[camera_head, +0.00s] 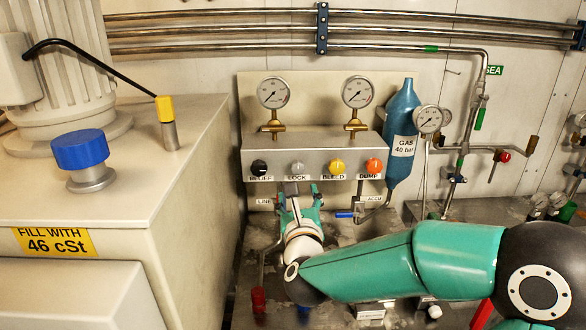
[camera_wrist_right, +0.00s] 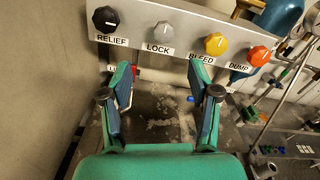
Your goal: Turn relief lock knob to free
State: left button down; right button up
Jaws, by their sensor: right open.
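The grey knob labelled LOCK (camera_head: 298,168) sits on the front of the metal panel box (camera_head: 330,148), between the black RELIEF knob (camera_head: 259,167) and the yellow BLEED knob (camera_head: 337,167). The LOCK knob also shows in the wrist view (camera_wrist_right: 163,33), above and beyond the fingers. My right gripper (camera_head: 301,190) is open and empty, just below the LOCK knob, its fingers pointing at the panel; in the wrist view (camera_wrist_right: 160,72) the fingers are spread and apart from the knobs. The knob's exact pointer angle is too small to read. My left gripper is not in view.
The orange DUMP knob (camera_head: 374,166) is at the right end of the row. Two gauges stand above the panel box. A blue gas bottle (camera_head: 402,112) stands to its right. A large cream cabinet (camera_head: 190,190) bounds the left side.

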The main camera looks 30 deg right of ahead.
aim_at(297, 168)
jog(key=p+x, duration=0.1)
jog(key=x, duration=0.3)
jog(key=p+x, duration=0.2)
jog(key=x, duration=0.2)
jog(key=p+x, duration=0.2)
jog(key=x, duration=0.3)
jog(key=shift+s+d+r, duration=0.1)
jog(key=shift+d, duration=0.2)
jog(key=shift+w+d+p, duration=0.3)
jog(key=shift+w+d, duration=0.05)
jog(key=shift+w, duration=0.25)
jog(key=shift+c, duration=0.3)
